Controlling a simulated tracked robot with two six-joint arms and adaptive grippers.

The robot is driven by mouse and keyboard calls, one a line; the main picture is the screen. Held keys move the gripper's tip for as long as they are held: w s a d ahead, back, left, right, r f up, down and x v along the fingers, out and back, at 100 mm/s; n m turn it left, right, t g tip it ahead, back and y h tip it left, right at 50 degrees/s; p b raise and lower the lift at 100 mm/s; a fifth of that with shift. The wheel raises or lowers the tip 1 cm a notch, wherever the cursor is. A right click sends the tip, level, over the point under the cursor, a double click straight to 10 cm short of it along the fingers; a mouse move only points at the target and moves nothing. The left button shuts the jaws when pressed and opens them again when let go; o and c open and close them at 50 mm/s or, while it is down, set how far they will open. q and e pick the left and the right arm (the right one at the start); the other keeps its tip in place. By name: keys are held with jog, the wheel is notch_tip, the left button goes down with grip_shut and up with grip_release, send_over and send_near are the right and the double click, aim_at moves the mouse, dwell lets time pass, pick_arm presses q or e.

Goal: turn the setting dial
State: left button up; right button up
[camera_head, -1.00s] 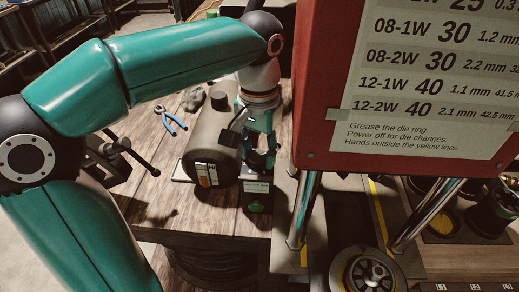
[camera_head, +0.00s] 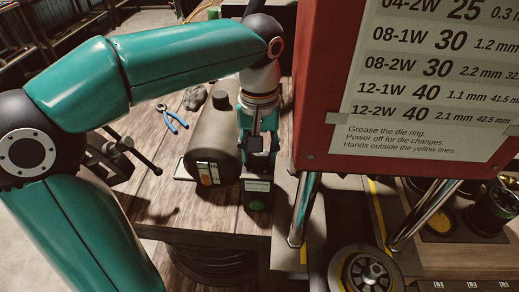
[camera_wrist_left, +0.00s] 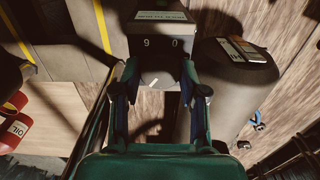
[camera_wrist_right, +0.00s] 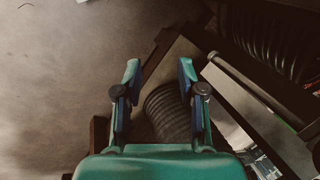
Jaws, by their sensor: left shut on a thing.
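The setting dial (camera_wrist_left: 153,82) is a pale disc with a white mark, on a grey box (camera_wrist_left: 158,42) with the numbers 9 and 0 in the left wrist view. My left gripper (camera_wrist_left: 158,73) has one finger on each side of the dial and is shut on it. In the head view my left gripper (camera_head: 261,148) points down at the box (camera_head: 258,185), beside the grey cylinder, and hides the dial. My right gripper (camera_wrist_right: 158,70) is open and empty in the right wrist view. It is out of the head view.
A grey cylinder (camera_head: 213,140) lies close left of my left gripper. A red panel (camera_head: 312,100) with a settings chart stands close on its right, above metal posts (camera_head: 304,210). Blue pliers (camera_head: 171,119) lie on the wooden bench. A ribbed coil (camera_wrist_right: 168,112) shows below my right gripper.

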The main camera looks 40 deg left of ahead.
aim_at(260, 154)
pick_arm(q)
jog(key=o, duration=1.1)
jog(key=shift+o, duration=0.2)
notch_tip(260, 154, up, 12)
dwell(0.3)
